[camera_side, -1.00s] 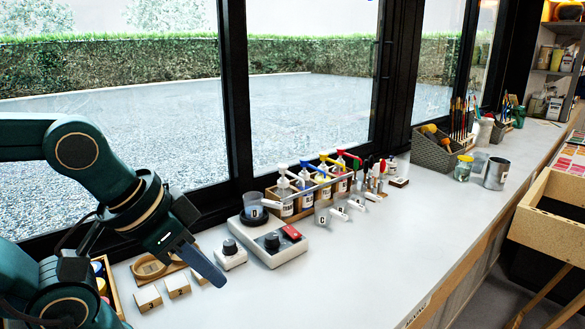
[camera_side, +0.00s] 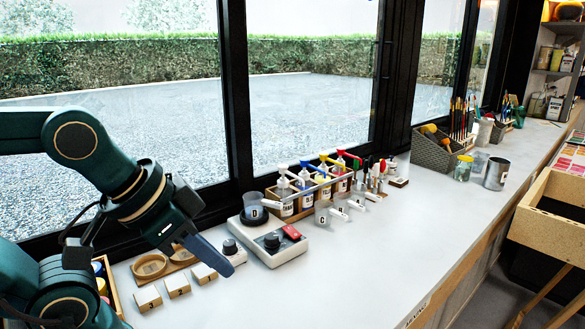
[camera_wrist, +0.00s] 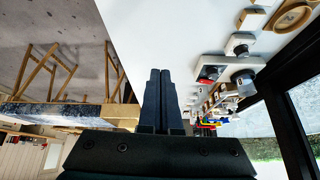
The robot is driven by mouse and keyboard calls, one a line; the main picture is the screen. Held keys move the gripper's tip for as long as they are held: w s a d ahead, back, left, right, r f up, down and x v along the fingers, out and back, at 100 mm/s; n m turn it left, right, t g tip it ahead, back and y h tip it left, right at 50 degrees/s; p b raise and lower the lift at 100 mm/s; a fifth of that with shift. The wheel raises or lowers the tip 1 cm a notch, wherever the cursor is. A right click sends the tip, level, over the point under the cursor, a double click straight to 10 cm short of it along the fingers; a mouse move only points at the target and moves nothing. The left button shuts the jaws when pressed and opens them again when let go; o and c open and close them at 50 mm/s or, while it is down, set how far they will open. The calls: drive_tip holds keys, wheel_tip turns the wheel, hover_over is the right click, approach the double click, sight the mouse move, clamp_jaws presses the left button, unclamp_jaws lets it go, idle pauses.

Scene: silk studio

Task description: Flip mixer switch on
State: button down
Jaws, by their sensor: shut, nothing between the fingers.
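The mixer (camera_side: 275,246) is a white box on the counter with a black knob and a red switch (camera_side: 291,232) on its top. A cup marked D stands on its round rear plate. In the wrist view the red switch (camera_wrist: 209,73) shows right of the fingers. My gripper (camera_side: 229,271) is shut and empty. Its fingertips point down and right, left of the mixer and clear of the switch. In the wrist view the closed fingers (camera_wrist: 161,75) lie side by side. I cannot tell which way the switch is set.
A small box with a black knob (camera_side: 231,250) stands between my gripper and the mixer. Wooden blocks (camera_side: 177,286) lie left of my fingers. Pump bottles (camera_side: 308,187) and lettered cups (camera_side: 324,214) stand beyond the mixer. The counter front (camera_side: 330,290) is clear.

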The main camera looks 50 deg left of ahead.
drive_tip(key=w+a+r+m, duration=0.1)
drive_tip(key=w+r+m, duration=0.1)
drive_tip(key=w+r, duration=0.5)
drive_tip(key=n+g, duration=0.2)
drive_tip(key=n, duration=0.1)
hover_over(287, 227)
drive_tip(key=s, duration=0.3)
wheel_tip(287, 227, down, 15)
drive_tip(key=shift+w+d+r, duration=0.1)
drive_tip(key=shift+w+r, duration=0.05)
drive_tip(key=shift+r, duration=0.05)
drive_tip(key=shift+f, duration=0.2)
drive_tip(key=shift+x, duration=1.8)
